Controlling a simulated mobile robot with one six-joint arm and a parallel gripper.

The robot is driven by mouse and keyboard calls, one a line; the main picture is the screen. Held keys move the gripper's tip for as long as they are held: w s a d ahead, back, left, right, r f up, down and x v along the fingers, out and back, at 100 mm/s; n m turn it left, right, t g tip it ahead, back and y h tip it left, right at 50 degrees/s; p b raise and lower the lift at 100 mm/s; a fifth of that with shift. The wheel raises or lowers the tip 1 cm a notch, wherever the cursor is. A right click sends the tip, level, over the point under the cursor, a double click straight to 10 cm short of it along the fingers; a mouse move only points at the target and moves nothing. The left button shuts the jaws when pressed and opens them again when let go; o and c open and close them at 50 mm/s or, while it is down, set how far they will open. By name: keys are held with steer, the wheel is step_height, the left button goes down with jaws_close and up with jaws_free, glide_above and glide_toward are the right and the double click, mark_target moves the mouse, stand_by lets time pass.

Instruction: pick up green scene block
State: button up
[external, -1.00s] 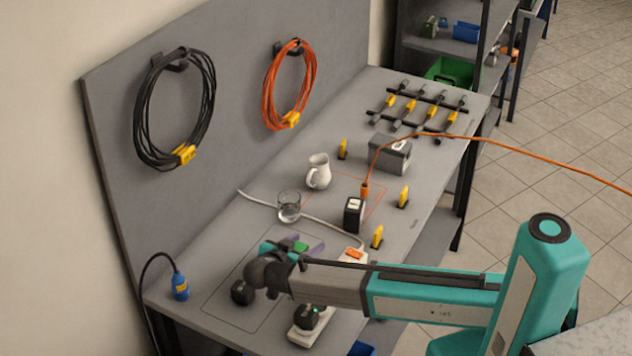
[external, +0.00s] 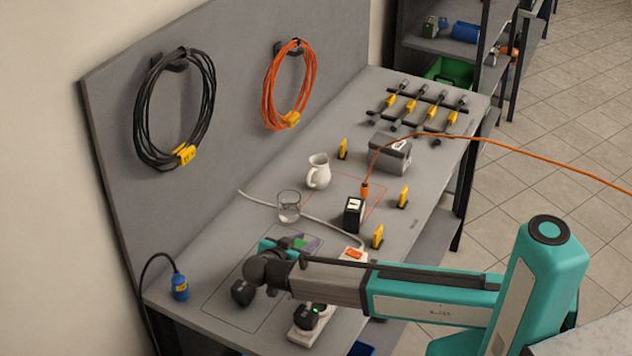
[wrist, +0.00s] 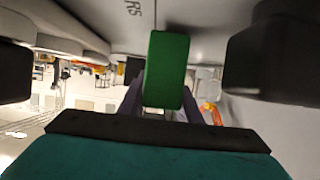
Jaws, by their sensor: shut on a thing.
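The green scene block (external: 298,242) is at my gripper (external: 306,246) over the near-left part of the grey bench, partly hidden by the gripper in the external view. In the wrist view the green block (wrist: 167,68) stands out as a plain green rectangle in the centre. The purple fingers of my gripper (wrist: 163,98) lie on both sides of it, shut on it. I cannot tell whether the block still touches the bench.
Close by are a glass of water (external: 289,207), a white jug (external: 318,171), a black box (external: 354,214) and a power strip (external: 306,334) with black plugs. A grey panel (external: 230,110) with coiled cables rises behind.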

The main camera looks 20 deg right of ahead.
step_height(320, 180, up, 9)
steer(key=b, duration=0.3)
stand_by(0.4)
